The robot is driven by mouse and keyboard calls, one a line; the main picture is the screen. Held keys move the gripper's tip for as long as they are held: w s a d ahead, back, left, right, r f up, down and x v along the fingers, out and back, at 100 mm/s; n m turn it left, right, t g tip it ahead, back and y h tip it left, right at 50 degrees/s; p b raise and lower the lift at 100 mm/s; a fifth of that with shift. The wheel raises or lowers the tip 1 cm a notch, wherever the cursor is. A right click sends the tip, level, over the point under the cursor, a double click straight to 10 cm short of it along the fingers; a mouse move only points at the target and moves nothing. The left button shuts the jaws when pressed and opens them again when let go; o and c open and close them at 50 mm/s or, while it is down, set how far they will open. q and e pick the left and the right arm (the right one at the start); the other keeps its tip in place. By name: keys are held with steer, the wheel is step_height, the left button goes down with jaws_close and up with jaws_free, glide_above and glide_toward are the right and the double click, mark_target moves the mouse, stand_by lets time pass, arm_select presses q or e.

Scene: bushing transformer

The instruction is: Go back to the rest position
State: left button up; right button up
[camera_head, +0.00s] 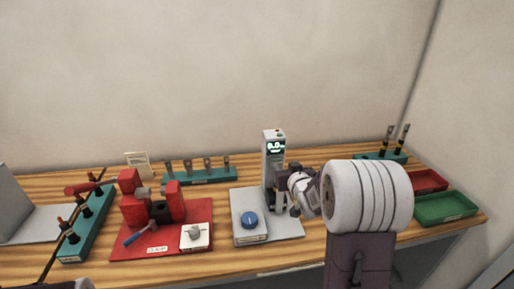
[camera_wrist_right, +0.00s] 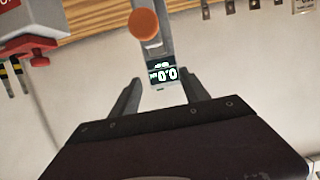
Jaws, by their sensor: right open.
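My right gripper (camera_head: 285,198) is in front of the grey tester column with the lit display (camera_head: 274,147), above its grey base (camera_head: 285,228). In the right wrist view its two fingers (camera_wrist_right: 161,82) are spread with nothing held between them. The lit display (camera_wrist_right: 163,74) shows upside down beyond the fingers, with a round orange part (camera_wrist_right: 144,24) near it. My right forearm hides part of the tester base and bench. My left gripper is not in view; only a dark piece shows at the bottom left edge.
A red tray (camera_head: 428,181) and a green tray (camera_head: 446,207) are at right. The wall stands behind the wooden bench.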

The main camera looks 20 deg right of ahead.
steer(key=a+n+y, duration=0.2)
steer(key=a+y, duration=0.1)
steer(key=a, duration=0.8)
steer(key=s+a+f+g, duration=0.2)
steer(key=s+a+f, duration=0.1)
steer(key=a+f, duration=0.1)
steer(key=s+a+f+g, duration=0.1)
steer(key=s+f+g, duration=0.4)
steer(key=s, duration=0.5)
steer(key=s+a+f+g, duration=0.2)
steer(key=s+f+g, duration=0.4)
steer(key=s, duration=0.5)
steer(key=shift+s+f+n+y, duration=0.2)
steer(key=shift+f+n+y, duration=0.1)
steer(key=shift+f+y, duration=0.15)
